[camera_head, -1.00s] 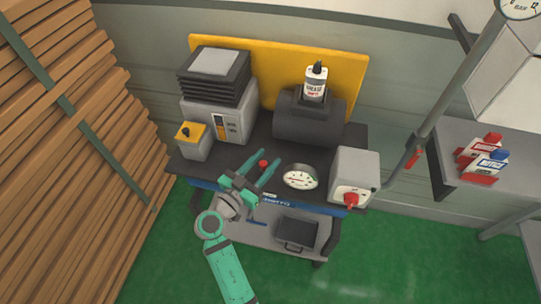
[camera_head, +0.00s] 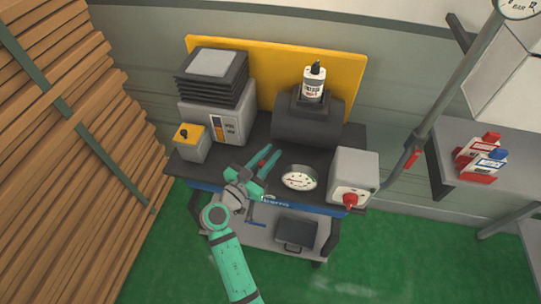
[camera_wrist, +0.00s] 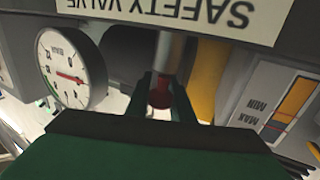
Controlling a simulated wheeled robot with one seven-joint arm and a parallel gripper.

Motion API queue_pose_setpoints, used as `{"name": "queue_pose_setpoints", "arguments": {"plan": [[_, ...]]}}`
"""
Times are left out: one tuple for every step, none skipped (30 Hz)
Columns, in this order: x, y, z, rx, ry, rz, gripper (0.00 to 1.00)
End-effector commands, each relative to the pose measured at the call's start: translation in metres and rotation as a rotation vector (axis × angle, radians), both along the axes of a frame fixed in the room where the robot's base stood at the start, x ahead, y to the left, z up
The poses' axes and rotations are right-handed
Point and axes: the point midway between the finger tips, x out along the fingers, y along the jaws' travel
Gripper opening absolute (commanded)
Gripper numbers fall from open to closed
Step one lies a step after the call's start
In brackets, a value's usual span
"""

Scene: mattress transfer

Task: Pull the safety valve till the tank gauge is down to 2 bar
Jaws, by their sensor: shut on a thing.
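The safety valve is a small red knob (camera_head: 262,163) on a pale stem, seen between my fingers; it also shows in the wrist view (camera_wrist: 159,96). My gripper (camera_head: 266,161) is shut on it, with one dark finger on each side in the wrist view (camera_wrist: 160,92). The round white tank gauge (camera_head: 299,179) stands just right of the valve. It also shows at the left of the wrist view (camera_wrist: 72,70), with a reddish needle; I cannot read its value. A "SAFETY VALVE" label (camera_wrist: 185,12) appears upside down above the knob.
A dark tank (camera_head: 308,120) with a white bottle (camera_head: 314,84) stands behind. A grey box with a red knob (camera_head: 351,180) is right of the gauge. A grey machine (camera_head: 215,110) and a yellow-topped box (camera_head: 190,141) stand left.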

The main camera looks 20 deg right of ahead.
Motion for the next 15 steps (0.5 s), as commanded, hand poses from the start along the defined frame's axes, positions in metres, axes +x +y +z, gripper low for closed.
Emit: {"name": "queue_pose_setpoints", "arguments": {"plan": [[0.0002, 0.0004, 0.0074, 0.0, -0.005, 0.0, 0.0], [0.0002, 0.0006, 0.0096, 0.0, -0.005, 0.0, 0.0], [0.0003, 0.0009, 0.0105, -0.001, -0.003, 0.001, 0.0], [0.0002, 0.001, 0.0102, -0.001, -0.002, 0.001, 0.0], [0.0002, 0.001, 0.0099, -0.001, -0.002, 0.001, 0.0], [0.0001, 0.0009, 0.0098, -0.001, -0.002, 0.001, 0.0], [0.0, 0.0009, 0.0098, -0.001, -0.002, 0.001, 0.0], [0.0, 0.0008, 0.0098, -0.001, -0.002, 0.001, 0.0], [-0.0002, 0.0007, 0.0098, -0.001, -0.002, 0.001, 0.0], [-0.0003, 0.0006, 0.0097, -0.001, -0.002, 0.0, 0.28], [-0.0004, 0.0004, 0.0097, -0.001, -0.002, 0.0, 0.35], [-0.0006, -0.0005, 0.0096, -0.001, -0.002, -0.001, 0.4], [-0.0008, -0.001, 0.0095, -0.002, -0.001, -0.002, 0.4], [-0.0007, -0.0012, 0.0095, 0.0, -0.001, -0.002, 0.4], [-0.0008, -0.0014, 0.0094, -0.001, -0.001, -0.003, 0.4]]}}
